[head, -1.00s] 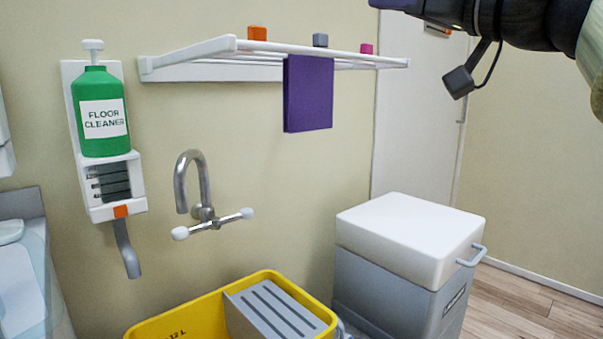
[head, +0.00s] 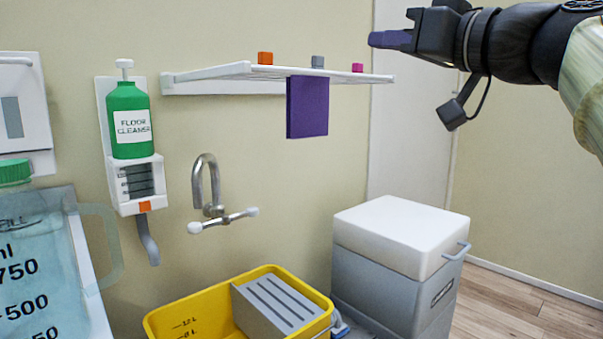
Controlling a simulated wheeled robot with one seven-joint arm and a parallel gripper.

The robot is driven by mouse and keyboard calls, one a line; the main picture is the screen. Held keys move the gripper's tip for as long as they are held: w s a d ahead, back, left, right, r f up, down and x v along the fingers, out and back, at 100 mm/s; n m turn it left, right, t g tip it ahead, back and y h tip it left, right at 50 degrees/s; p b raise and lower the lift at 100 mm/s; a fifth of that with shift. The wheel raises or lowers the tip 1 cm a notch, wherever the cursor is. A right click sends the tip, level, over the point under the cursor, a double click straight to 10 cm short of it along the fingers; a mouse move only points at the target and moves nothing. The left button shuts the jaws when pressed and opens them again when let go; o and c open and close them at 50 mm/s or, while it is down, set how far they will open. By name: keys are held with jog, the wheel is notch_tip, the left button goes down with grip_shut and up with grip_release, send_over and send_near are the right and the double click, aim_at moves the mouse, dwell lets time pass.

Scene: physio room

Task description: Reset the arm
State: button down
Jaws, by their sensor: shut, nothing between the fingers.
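My gripper (head: 388,40) shows at the upper right in the head view, at the end of my dark arm. Its purple-tipped fingers point left and are shut with nothing between them. In the picture it lies to the right of and above the wall rack (head: 235,72), apart from it. Orange (head: 265,58), grey (head: 317,62) and pink (head: 357,68) clips sit along the rack.
A green floor cleaner bottle (head: 128,122) sits in a wall dispenser, left of a tap (head: 210,190). Below are a yellow bucket (head: 190,323) and a white-lidded grey bin (head: 400,235). A clear jug (head: 35,270) stands near at left. Floor (head: 510,310) shows at lower right.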

jog(key=w+d+f+m+g+h+p, duration=0.1)
jog(key=w+f+m+g+h+p, duration=0.25)
jog(key=f, duration=0.95)
jog(key=w+d+f+m+g+h+p, duration=0.25)
jog(key=w+f+m+h, duration=0.2)
jog(key=f, duration=0.95)
jog(key=s+f+n+g+h+p, duration=0.1)
jog(key=s+f+g+h+p, duration=0.2)
jog(key=s+f, duration=0.75)
jog(key=s+f+g+h+p, duration=0.1)
jog(key=s+f+g+p, duration=0.2)
jog(key=s+f+p, duration=0.75)
jog(key=w+r+p, duration=0.3)
jog(key=r+p, duration=2.9)
jog(key=r, duration=0.2)
jog(key=shift+r, duration=0.4)
jog(key=shift+w, duration=0.1)
